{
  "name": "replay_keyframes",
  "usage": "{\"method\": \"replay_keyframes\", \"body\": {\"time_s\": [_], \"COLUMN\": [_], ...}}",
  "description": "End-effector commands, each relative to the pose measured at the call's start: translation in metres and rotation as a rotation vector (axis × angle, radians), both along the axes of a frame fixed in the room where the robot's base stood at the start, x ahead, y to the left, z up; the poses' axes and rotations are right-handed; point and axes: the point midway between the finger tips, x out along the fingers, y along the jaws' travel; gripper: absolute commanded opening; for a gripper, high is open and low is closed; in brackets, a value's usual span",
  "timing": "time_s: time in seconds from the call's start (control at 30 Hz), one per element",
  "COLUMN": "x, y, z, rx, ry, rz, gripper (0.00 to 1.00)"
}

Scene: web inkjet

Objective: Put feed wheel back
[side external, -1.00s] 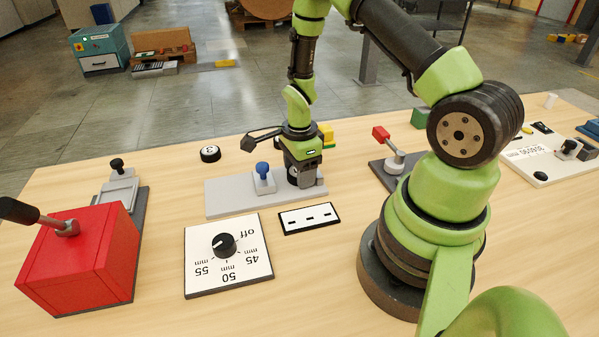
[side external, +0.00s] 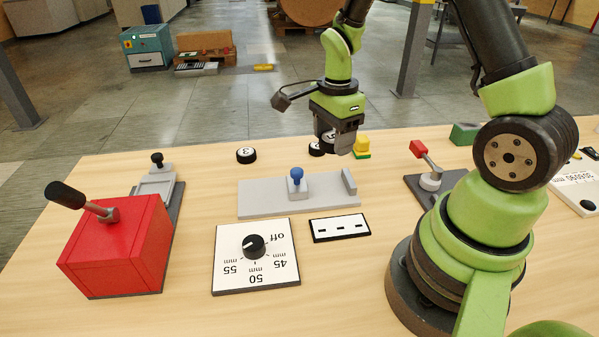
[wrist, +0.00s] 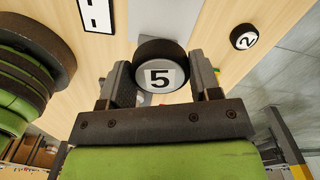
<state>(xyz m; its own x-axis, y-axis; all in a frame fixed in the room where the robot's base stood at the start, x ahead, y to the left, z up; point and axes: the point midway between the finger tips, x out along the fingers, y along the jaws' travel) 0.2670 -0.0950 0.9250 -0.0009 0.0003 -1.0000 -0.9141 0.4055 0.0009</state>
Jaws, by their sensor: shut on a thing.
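My gripper (side external: 338,143) is shut on a black wheel marked 5 (wrist: 160,78), shown between the fingers in the wrist view. In the side view the held wheel (side external: 327,138) is partly hidden by a finger. It is held up behind the grey slotted base (side external: 268,204), which carries a blue-knobbed slider (side external: 297,182) and an upright grey end block (side external: 349,182). A wheel marked 3 (side external: 246,155) lies on the table to the left. Another black wheel (side external: 316,149) lies below and left of my gripper; the wrist view shows a wheel marked 2 (wrist: 243,37).
A red lever box (side external: 118,245) stands at the left. A yellow-green block (side external: 361,147) is close right of my gripper. A red-handled lever (side external: 425,160) stands further right.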

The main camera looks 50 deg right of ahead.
Motion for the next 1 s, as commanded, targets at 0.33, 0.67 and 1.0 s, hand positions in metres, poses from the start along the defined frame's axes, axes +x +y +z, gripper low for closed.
{"method": "replay_keyframes", "body": {"time_s": [0.33,0.67,1.0], "x": [0.010,0.008,0.020], "y": [0.047,0.085,0.090], "z": [0.031,0.055,0.060], "rx": [-0.003,-0.002,0.001], "ry": [-0.003,-0.002,0.001], "rz": [0.950,1.756,1.967], "gripper": [0.27,0.27,0.27]}}
